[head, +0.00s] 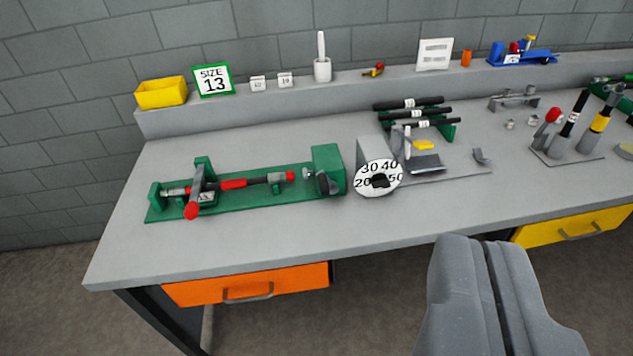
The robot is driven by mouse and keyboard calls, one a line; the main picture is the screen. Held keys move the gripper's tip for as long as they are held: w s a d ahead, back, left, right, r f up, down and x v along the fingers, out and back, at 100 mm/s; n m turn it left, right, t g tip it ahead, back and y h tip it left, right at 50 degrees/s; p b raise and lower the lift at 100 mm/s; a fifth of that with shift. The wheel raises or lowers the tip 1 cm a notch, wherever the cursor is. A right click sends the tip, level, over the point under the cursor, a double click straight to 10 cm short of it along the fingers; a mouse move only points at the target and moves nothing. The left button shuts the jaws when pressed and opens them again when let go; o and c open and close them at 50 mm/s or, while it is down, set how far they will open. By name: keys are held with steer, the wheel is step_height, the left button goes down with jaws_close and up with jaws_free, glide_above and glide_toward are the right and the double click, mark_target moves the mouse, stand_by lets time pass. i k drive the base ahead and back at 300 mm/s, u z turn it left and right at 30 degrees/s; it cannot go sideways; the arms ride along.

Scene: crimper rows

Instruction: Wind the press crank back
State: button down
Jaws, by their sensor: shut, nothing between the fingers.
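A long green press (237,195) lies on the left part of the bench. A red-and-dark rod rests along its middle. A grey lever with a red end (192,211) lies across its left half. At its right end stands a green block (328,160) with a small dark crank-like part (325,184) on its front; I cannot tell which part is the press crank. My gripper (482,244) is at the lower right, in front of the bench edge, well to the right of the press and touching nothing. Its two grey fingers are shut and empty.
A dial block (378,177) marked 20 to 50 stands right of the press. Black-handled tools (415,112) in a green rack and a plate of upright tools (567,150) stand farther right. The shelf holds a yellow bin (161,92) and a "SIZE 13" sign (213,80). The bench front is clear.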

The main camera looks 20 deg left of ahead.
mark_target(327, 187)
steer(key=z, duration=0.1)
steer(key=k, duration=0.15)
steer(key=z, duration=0.75)
steer(key=i, duration=1.2)
steer(key=u, duration=0.6)
